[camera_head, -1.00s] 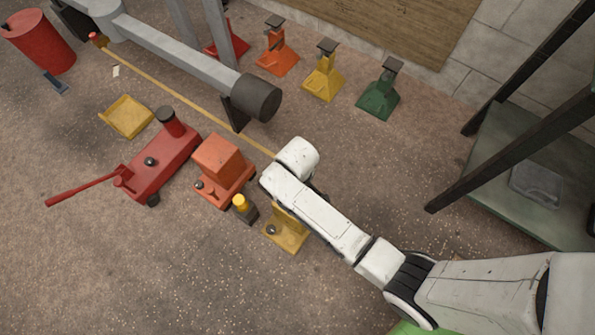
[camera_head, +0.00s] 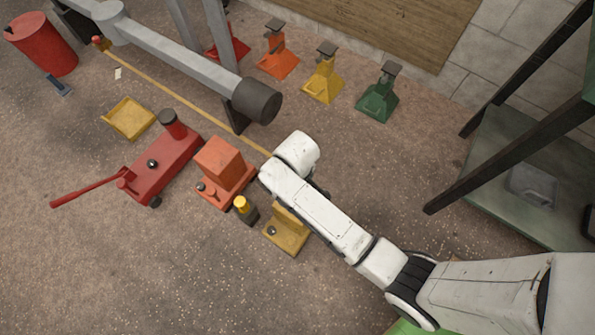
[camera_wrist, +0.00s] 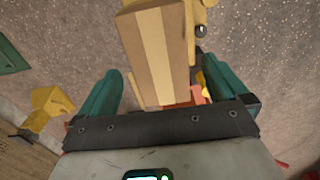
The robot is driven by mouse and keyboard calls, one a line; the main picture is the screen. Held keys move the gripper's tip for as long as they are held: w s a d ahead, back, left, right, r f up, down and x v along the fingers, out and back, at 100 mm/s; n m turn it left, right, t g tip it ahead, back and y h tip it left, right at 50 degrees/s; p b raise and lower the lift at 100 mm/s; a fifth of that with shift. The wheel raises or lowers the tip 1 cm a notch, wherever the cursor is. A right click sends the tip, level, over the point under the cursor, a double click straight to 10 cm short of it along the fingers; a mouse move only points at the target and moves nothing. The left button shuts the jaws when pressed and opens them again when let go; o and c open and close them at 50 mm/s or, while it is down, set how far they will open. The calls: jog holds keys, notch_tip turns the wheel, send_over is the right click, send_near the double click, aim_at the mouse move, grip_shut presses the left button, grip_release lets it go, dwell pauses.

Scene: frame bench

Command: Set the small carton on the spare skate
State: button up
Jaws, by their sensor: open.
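The small carton (camera_wrist: 150,55), tan cardboard with a paler tape stripe, shows in the wrist view between the two green fingers of my gripper (camera_wrist: 162,72). The gripper is open, with one finger on each side of the carton; contact cannot be told. In the head view my arm hides the carton and the fingers. A yellow piece with a dark knob (camera_head: 285,235) is partly under my arm; it also shows beyond the carton in the wrist view (camera_wrist: 201,12). An empty, low yellow tray-like piece (camera_head: 129,118), perhaps the spare skate, lies on the floor at the left.
An orange jack-like unit (camera_head: 224,170), a black bottle with a yellow cap (camera_head: 245,210) and a red floor jack (camera_head: 160,165) stand left of my arm. Coloured stands (camera_head: 322,82) line the back. A green shelf (camera_head: 500,200) is at the right. The lower-left floor is clear.

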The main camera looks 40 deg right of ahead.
notch_tip(320, 180, up, 8)
jog(key=p, duration=0.3)
jog(key=s+d+r+m, duration=0.2)
jog(key=s+d+r, duration=0.1)
jog(key=s, duration=0.5)
jog(key=s+d+r+m+t, duration=0.1)
jog(key=s+d+r, duration=0.3)
jog(key=s, duration=0.4)
jog(key=shift+s+d+m, duration=0.25)
jog(key=shift+d+m, duration=0.15)
jog(key=shift+m, duration=0.1)
jog(key=shift+b, duration=0.3)
